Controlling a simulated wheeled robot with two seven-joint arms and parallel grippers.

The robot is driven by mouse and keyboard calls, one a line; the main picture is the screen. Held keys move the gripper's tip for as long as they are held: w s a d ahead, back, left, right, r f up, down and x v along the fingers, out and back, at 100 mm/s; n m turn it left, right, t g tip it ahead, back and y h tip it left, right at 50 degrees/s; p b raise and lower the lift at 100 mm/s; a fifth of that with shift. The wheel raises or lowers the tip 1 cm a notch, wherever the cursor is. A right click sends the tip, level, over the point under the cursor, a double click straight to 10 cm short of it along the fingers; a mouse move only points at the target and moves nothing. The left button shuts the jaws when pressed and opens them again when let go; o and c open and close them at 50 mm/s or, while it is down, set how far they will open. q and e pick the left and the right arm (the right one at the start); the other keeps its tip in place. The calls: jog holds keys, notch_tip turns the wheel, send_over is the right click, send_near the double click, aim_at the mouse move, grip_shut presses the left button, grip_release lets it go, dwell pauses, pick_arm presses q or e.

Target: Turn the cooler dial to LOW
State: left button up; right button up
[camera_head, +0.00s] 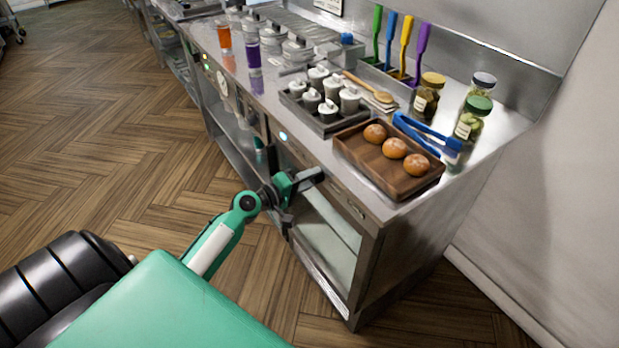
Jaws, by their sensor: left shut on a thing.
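The cooler (328,240) is the steel cabinet with a glass front under the near end of the counter. Its control strip runs along the top of the front, with a lit blue-white light (283,136) left of my gripper. My left gripper (312,176) reaches this strip from the left and is shut on the cooler dial. The fingers hide the dial, so its pointer and the LOW mark cannot be read. My right gripper is not in view.
A wooden tray (435,186) with three round buns stands on the counter above the gripper, with blue tongs (428,130) behind it. Lidded jars (427,95) and a dark rack of white pots (324,128) stand nearby. The floor before the cooler is clear.

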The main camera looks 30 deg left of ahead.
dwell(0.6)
pick_arm(q)
jog(key=o, duration=1)
